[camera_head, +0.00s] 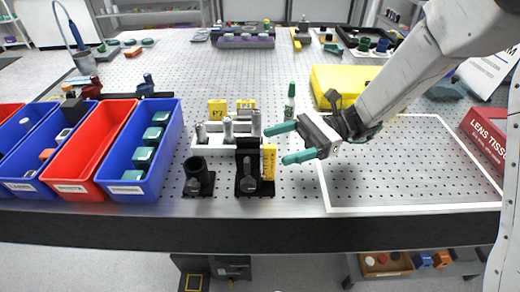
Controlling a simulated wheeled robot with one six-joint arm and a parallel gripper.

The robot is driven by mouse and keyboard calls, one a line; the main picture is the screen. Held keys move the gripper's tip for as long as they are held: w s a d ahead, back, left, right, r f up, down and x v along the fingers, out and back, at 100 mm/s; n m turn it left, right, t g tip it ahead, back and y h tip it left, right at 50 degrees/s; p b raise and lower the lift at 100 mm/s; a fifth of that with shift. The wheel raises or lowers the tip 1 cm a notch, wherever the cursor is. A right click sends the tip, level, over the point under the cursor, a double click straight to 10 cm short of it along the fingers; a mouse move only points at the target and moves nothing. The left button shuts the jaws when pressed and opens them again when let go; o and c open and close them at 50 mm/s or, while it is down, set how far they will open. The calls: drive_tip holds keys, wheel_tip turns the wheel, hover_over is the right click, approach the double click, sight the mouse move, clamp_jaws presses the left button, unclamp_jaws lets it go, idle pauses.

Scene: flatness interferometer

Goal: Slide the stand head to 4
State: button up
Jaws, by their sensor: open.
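The black stand (248,152) stands upright near the front edge of the perforated table, with a yellow scale (268,162) along its right side. A dark rounded part, which looks like the stand head (248,183), sits low on its front. The scale's numbers are too small to read, so I cannot tell the head's setting. My gripper (287,143) is just right of the stand and scale. Its two teal fingers are apart, point left towards the stand, and hold nothing.
A white rack (206,152) with metal posts stands behind and left of the stand. A black tube mount (198,178) is at its left. A green bottle (290,101) stands behind my gripper. Blue and red bins (107,140) fill the left. A white-outlined area (420,170) at right is mostly clear.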

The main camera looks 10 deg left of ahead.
drive_tip(key=x, duration=0.6)
drive_tip(key=c, duration=1.3)
wheel_tip(320, 180, up, 4)
drive_tip(key=shift+r, duration=0.15)
drive_tip(key=o, duration=1.3)
